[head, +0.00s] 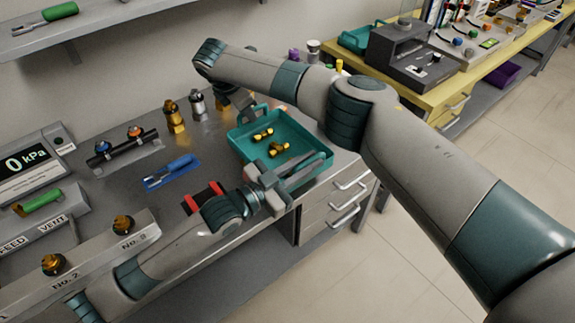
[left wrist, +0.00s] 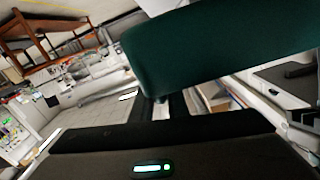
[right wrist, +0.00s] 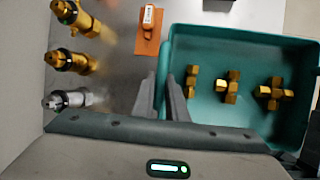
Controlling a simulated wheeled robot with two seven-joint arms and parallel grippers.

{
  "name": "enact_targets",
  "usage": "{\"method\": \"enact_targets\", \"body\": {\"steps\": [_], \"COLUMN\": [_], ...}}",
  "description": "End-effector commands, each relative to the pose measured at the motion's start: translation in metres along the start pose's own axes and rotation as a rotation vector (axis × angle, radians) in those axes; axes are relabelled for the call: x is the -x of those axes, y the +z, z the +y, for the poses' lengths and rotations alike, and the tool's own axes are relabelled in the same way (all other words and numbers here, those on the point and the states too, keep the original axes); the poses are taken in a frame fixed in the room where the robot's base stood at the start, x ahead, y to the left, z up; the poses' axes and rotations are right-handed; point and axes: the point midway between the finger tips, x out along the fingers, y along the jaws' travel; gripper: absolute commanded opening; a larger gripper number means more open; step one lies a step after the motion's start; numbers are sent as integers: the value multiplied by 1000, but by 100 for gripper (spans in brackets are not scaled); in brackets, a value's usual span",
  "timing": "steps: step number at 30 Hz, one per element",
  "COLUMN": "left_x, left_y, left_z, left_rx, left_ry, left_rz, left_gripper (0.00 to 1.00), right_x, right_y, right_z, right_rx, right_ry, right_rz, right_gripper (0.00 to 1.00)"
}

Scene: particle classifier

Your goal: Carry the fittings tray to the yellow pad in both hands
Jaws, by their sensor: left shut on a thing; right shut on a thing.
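The fittings tray (head: 312,172) is a teal open box at the right end of the grey bench. My left gripper (head: 277,180) is shut on the tray's near side. My right gripper (head: 247,112) is shut on the tray's far-left side, partly hidden by its arm; its fingers (right wrist: 178,95) show at the tray wall in the right wrist view. I cannot tell whether the tray touches the bench. I cannot make out the yellow pad.
A yellow-topped bench (head: 434,94) stands at the back right with a dark grey machine (head: 411,55). Brass and silver fittings (head: 174,117), a blue tool (head: 170,171) and gauges occupy the grey bench left of the tray. Open floor lies at right.

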Motion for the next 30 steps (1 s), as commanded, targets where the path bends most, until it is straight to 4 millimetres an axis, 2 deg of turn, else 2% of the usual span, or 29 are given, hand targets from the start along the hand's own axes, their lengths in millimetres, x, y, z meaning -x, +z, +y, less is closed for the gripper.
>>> {"method": "enact_targets", "body": {"steps": [1,11,24,30], "left_x": [-1,-1,-1,-1], "left_y": [-6,-8,-35,-38], "left_z": [1,1,-4,-5], "left_rx": [-2,-2,-2,-2], "left_ry": [2,2,3,3], "left_rz": [12,12,12,12], "left_gripper": [0,0,0,0], "right_x": [1,3,28,31], "right_y": [-1,0,10,11], "right_z": [2,2,7,8], "right_rx": [1,0,0,0], "right_ry": [6,6,5,5], "right_rz": [2,2,1,2], "right_gripper": [0,0,0,0]}}
